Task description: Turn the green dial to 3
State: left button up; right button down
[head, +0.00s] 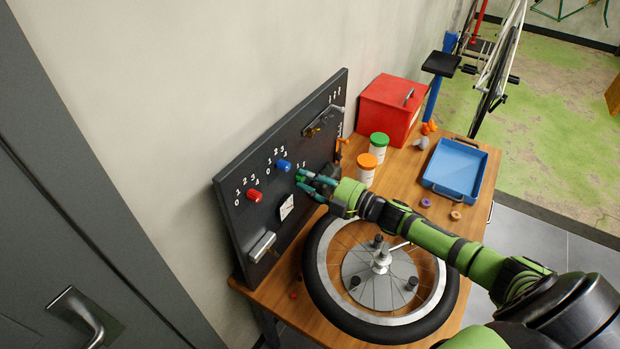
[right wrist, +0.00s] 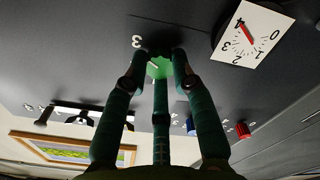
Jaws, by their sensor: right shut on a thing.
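The green dial (right wrist: 159,68) sits on the dark upright panel (head: 301,140). In the right wrist view the fingers of my right gripper (right wrist: 160,60) are closed around it, and it shows between them. A white "3" is on the panel beside the fingertips; the other marks of this dial are mostly hidden. In the head view my right gripper (head: 311,184) reaches the panel and covers the dial. I cannot tell which number the dial points to. My left gripper is not in view.
A red dial (head: 254,195), a blue dial (head: 284,165) and a white gauge (head: 286,207) with a red needle near 4 share the panel. A bicycle wheel (head: 443,310) lies below my right arm. A red box (head: 392,105), two jars and a blue tray (head: 455,168) stand on the table.

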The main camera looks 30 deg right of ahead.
jog(key=shift+w+d+r, duration=0.1)
jog(key=shift+d+r, duration=0.05)
jog(key=c, duration=1)
grip_release()
jog(key=shift+f, duration=0.2)
jog(key=v, duration=1.2)
